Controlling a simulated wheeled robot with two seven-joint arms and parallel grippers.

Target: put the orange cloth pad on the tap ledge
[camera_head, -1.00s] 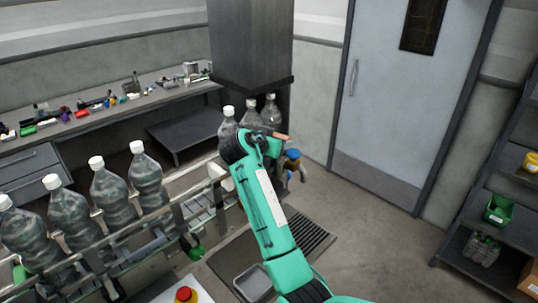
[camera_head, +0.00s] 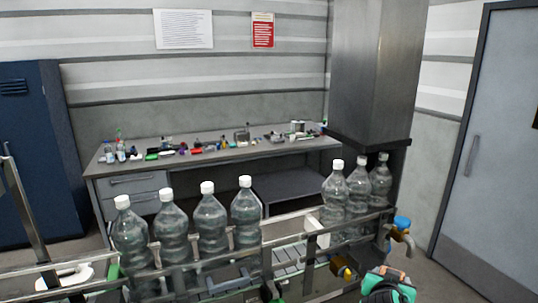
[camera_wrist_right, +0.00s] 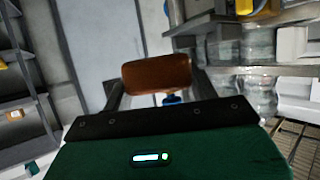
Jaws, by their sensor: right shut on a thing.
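The orange cloth pad (camera_wrist_right: 157,77) is held between the fingers of my right gripper (camera_wrist_right: 160,92) in the right wrist view. In the head view, a little orange (camera_head: 391,273) shows at the teal end of my right arm (camera_head: 388,289), at the bottom edge. The tap (camera_head: 401,238), with a blue top, is just above and beyond it. A blue part of the tap (camera_wrist_right: 172,99) shows just below the pad in the wrist view. I cannot make out the tap ledge clearly. My left gripper is not in view.
Several clear bottles (camera_head: 172,233) with white caps stand along the conveyor rail (camera_head: 205,267) to the left. A grey column (camera_head: 372,70) rises behind the tap. A cluttered workbench (camera_head: 110,169) stands at the back, and a door (camera_head: 490,150) at the right.

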